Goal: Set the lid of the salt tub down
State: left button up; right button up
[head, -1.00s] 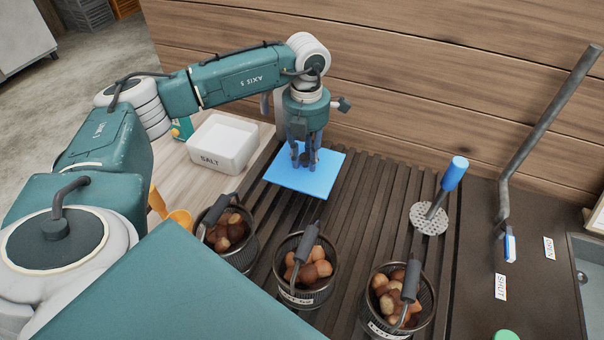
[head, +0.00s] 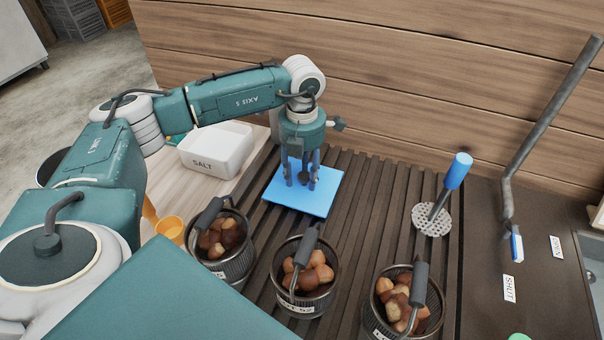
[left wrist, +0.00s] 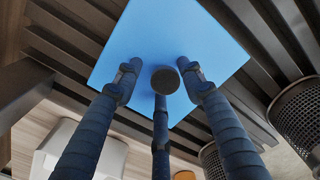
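The salt tub's lid (head: 318,196) is a flat blue square with a dark knob (left wrist: 165,80). It lies flat on the dark slatted rack, to the right of the white salt tub (head: 206,163). The tub stands uncovered, its label facing me. My left gripper (head: 303,182) is above the lid, pointing down. In the left wrist view its three blue fingers (left wrist: 160,88) are spread around the knob, apparently clear of it. The lid (left wrist: 150,35) fills the middle of that view. My right gripper is not in view.
Three wire baskets of chestnuts (head: 305,302) stand in front of the lid. An orange scoop (head: 170,228) is near the tub. Bare slats lie right of the lid.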

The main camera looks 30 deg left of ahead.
aim_at(302, 173)
pick_arm(q)
notch_tip(302, 173, up, 12)
jog(key=p, duration=0.8)
jog(key=shift+r, duration=0.2)
jog(key=shift+f, duration=0.1)
